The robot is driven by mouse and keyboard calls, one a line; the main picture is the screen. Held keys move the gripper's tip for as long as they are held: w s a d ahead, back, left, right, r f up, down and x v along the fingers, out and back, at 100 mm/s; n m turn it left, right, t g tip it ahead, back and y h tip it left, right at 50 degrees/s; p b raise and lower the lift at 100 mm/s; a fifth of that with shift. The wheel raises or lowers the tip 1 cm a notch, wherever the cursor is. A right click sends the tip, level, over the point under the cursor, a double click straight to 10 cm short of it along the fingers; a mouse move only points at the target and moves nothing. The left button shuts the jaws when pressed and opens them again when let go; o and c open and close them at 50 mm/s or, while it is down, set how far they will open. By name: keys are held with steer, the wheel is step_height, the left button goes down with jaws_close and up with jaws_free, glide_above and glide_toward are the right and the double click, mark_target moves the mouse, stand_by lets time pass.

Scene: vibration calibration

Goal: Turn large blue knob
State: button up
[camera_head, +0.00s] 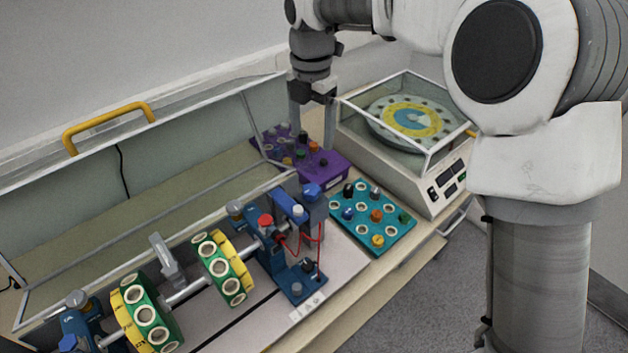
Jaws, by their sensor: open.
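A large bright blue knob (311,191) shows at the upper end of the blue bearing and sensor stand (285,255), just in front of the purple control box (335,172). Another blue knob (68,343) sits on the blue block at the lower left. I cannot tell for sure which one the task names. My gripper (312,138) points down with its two fingers apart. It is empty over the purple box, behind the first blue knob and apart from it. Small coloured knobs on the box show between and below the fingers.
A teal board (385,243) with small coloured knobs lies right of the stand. A glass-covered balancing machine (440,190) stands behind it. A shaft with green and yellow discs (222,268) runs at left. An open clear lid with a yellow handle (105,125) stands behind it.

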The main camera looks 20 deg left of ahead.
mark_target(312, 188)
step_height(312, 188, down, 15)
steer(key=shift+f+p, duration=0.15)
steer(key=shift+p, duration=0.2)
steer(key=shift+c, duration=0.2)
steer(key=c, duration=1.3)
